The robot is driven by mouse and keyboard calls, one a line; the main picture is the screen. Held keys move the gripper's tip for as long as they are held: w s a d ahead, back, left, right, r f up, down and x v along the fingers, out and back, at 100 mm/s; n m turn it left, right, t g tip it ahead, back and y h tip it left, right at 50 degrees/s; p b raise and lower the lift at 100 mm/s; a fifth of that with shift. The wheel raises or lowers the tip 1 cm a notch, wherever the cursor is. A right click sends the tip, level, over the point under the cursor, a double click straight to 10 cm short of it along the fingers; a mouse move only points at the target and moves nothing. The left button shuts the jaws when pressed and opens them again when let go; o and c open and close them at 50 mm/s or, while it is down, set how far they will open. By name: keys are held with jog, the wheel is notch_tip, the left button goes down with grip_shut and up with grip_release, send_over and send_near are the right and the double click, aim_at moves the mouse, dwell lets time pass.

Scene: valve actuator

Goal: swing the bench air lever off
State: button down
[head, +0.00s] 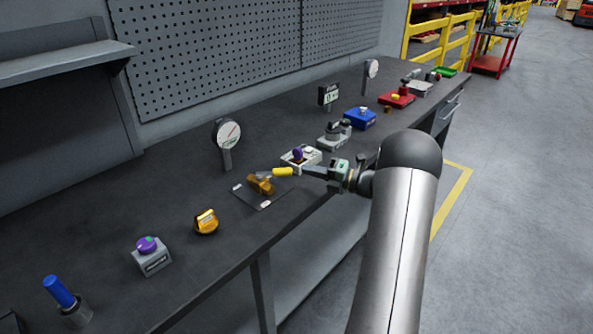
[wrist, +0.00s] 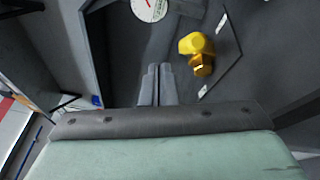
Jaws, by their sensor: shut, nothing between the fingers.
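The air lever has a yellow handle (head: 282,172) on a brass valve body (head: 261,184), mounted on a dark plate (head: 246,198) with white labels. In the head view the handle points right, toward my gripper (head: 307,170). In the wrist view the yellow handle (wrist: 194,43) and brass body (wrist: 203,68) lie to the right of my fingertips (wrist: 157,68). My gripper is shut and empty. The fingertips appear close to the handle's end in the head view, but a gap shows between them in the wrist view. I see no contact.
A round gauge (head: 227,134) stands behind the lever. A white box with a purple knob (head: 298,156) is close behind my gripper. An orange knob (head: 206,222) and a grey box with a purple knob (head: 150,255) stand nearer on the bench. Bare benchtop (head: 120,210) lies left.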

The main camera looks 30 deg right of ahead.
jog(key=s+a+m+t+h+p, duration=0.1)
jog(key=s+a+m+h+p, duration=0.15)
jog(key=s+m+h, duration=0.5)
jog(key=m+y+p, duration=0.1)
jog(key=m+y, duration=0.1)
send_near(281, 174)
jog(key=a, duration=0.1)
jog(key=w+a, duration=0.1)
jog(key=a, duration=0.1)
jog(key=w+a, duration=0.1)
jog(key=shift+a, duration=0.15)
jog(key=shift+w+d+f+p, duration=0.15)
jog(key=shift+w+d, duration=0.2)
jog(key=shift+w, duration=0.2)
jog(key=shift+w+d+f+p, duration=0.15)
jog(key=shift+w+d, duration=0.2)
jog(key=shift+w, duration=0.15)
jog(key=shift+w+d+f, duration=0.2)
jog(key=shift+w+d, duration=0.1)
jog(key=shift+w, duration=0.25)
